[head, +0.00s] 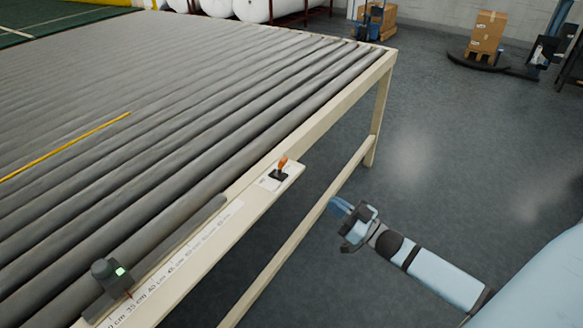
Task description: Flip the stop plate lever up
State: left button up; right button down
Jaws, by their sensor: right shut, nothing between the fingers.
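The lever (283,162) has an orange handle on a small black base. It sits on a pale plate on the cream side ledge (240,215) of the roller table. The handle points up from its base in the picture; its exact angle is too small to tell. My right gripper (338,207) is shut and empty. In the picture it is to the right of and below the lever, beyond the table's edge and apart from it. I cannot clearly make out which part is the stop plate. My left gripper is not in view.
Grey rollers (170,130) fill the table top. A yellow strip (65,147) lies across the rollers. The floor (440,160) right of the table is open; boxes (487,32) stand far back.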

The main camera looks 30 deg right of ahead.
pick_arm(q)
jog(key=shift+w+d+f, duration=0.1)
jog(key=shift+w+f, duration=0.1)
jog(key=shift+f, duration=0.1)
pick_arm(e)
jog(key=shift+w+d+r+y, duration=0.25)
jog(key=shift+w+d+y, duration=0.15)
jog(key=shift+d+y, duration=0.15)
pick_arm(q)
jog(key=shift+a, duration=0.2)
pick_arm(e)
jog(key=shift+a, duration=0.1)
send_near(286, 162)
jog(key=x, duration=0.6)
jog(key=shift+w+f+p, duration=0.15)
jog(key=shift+f+p, duration=0.1)
jog(key=shift+p, duration=0.1)
jog(key=shift+w+a+r, duration=0.2)
jog(key=shift+w, duration=0.5)
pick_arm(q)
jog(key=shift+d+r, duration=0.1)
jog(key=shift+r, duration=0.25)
pick_arm(e)
jog(key=shift+r, duration=0.1)
